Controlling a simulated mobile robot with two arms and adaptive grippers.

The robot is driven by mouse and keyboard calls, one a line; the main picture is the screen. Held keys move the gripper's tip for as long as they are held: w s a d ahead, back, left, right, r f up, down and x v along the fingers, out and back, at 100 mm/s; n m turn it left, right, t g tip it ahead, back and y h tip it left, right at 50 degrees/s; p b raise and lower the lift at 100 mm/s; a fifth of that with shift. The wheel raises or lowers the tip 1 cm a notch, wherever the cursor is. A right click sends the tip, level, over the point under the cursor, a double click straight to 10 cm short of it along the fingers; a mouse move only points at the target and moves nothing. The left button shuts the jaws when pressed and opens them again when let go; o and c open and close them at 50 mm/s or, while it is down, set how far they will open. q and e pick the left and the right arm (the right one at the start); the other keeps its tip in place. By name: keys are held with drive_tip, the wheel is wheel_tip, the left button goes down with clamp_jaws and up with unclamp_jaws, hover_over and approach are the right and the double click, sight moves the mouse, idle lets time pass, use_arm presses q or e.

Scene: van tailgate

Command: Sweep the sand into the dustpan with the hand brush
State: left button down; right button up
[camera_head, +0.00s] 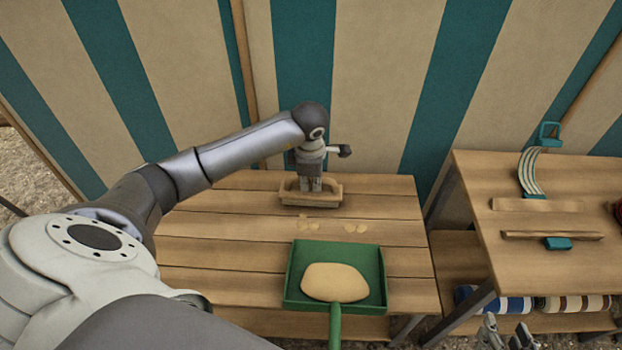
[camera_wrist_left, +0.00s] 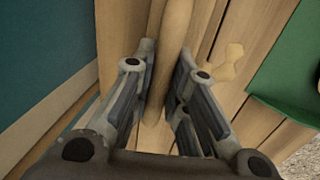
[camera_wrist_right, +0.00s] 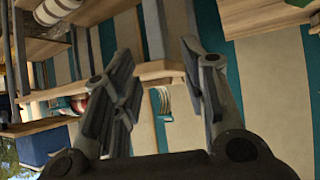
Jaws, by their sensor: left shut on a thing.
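The wooden hand brush (camera_head: 328,198) is near the back of the slatted wooden table. My left gripper (camera_head: 310,185) is above it, shut on its handle; the handle (camera_wrist_left: 172,30) passes between the fingers in the left wrist view. A few thin patches of sand (camera_head: 355,228) lie on the planks between brush and dustpan. They also show in the left wrist view (camera_wrist_left: 225,68). The green dustpan (camera_head: 373,257) lies on the front of the table with a larger heap of sand (camera_head: 335,282) in it. My right gripper (camera_wrist_right: 160,65) is open and empty, at the lower right in the head view.
The wooden table (camera_head: 210,252) has bare planks left of the dustpan. A second wooden bench (camera_head: 535,265) stands to the right, with wooden pieces and a teal item (camera_head: 557,243) on it and striped rolls on the shelf below. A striped fabric wall (camera_head: 375,80) closes off the back.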

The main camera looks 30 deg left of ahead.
use_arm(q)
drive_tip(key=shift+f, duration=0.1)
use_arm(e)
drive_tip(key=shift+w+a+r+t, duration=0.2)
drive_tip(key=shift+w+r+t, duration=0.05)
drive_tip(key=shift+t, duration=0.05)
use_arm(q)
drive_tip(key=shift+f, duration=0.1)
use_arm(e)
drive_tip(key=shift+w+r, duration=0.2)
use_arm(q)
drive_tip(key=shift+f, duration=0.15)
use_arm(e)
drive_tip(key=shift+w+a+r+t, duration=0.25)
drive_tip(key=shift+w+r+t, duration=0.15)
drive_tip(key=shift+r+t, duration=0.15)
